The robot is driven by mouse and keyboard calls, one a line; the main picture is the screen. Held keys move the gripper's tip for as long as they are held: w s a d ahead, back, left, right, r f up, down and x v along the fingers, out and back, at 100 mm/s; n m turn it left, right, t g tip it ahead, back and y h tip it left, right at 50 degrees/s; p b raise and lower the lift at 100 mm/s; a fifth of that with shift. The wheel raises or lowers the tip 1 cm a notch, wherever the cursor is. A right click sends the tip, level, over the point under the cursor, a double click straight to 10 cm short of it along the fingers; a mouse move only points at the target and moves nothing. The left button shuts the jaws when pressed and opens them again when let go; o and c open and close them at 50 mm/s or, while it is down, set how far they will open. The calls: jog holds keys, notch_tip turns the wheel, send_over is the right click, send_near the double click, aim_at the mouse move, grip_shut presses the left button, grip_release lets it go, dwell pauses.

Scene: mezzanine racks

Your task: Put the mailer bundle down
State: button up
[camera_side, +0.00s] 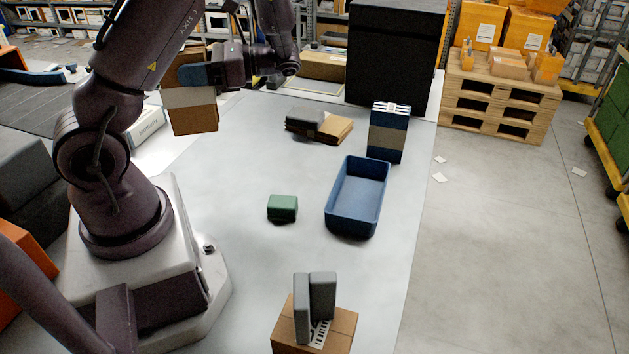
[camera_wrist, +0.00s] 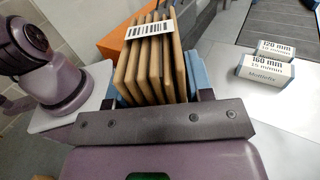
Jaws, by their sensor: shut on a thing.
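The mailer bundle (camera_wrist: 153,55) is a row of several brown mailers with a white barcode label, seen in the wrist view. It also shows in the side view as a brown block with a pale band (camera_side: 195,122). My gripper (camera_side: 193,76) is shut on it, with blue pads at both sides of the bundle. The bundle hangs at the left of the grey table (camera_side: 240,140), and seems clear of its top. The far side of the bundle is hidden.
On the table are a blue tray (camera_side: 335,215), a green box (camera_side: 282,208), a dark blue box (camera_side: 387,138), a flat brown and grey pile (camera_side: 335,130) and a carton (camera_side: 290,335) with grey items. White boxes (camera_wrist: 265,68) stand near the bundle. The table's middle is clear.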

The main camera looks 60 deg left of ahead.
jog(key=w+d+f+n+t+h, duration=0.1)
jog(key=d+n+t+h, duration=0.2)
jog(key=d+n+h, duration=0.45)
jog(key=d+f+n+t+h, duration=0.25)
jog(key=d+n+h, duration=0.25)
jog(key=d+h, duration=0.45)
jog(key=w+d+r+n+t+h, duration=0.2)
jog(key=w+d+r+n+t, duration=0.3)
jog(key=t, duration=0.4)
jog(key=w+d+r+n+t+h, duration=0.2)
jog(key=w+r+n+t, duration=0.35)
jog(key=n+t, duration=0.35)
notch_tip(320, 180, down, 24)
jog(key=m, duration=0.1)
jog(key=shift+t, duration=0.45)
jog(key=shift+w+m, duration=0.1)
jog(key=shift+m, duration=0.15)
jog(key=o, duration=1)
jog(key=shift+c, duration=0.2)
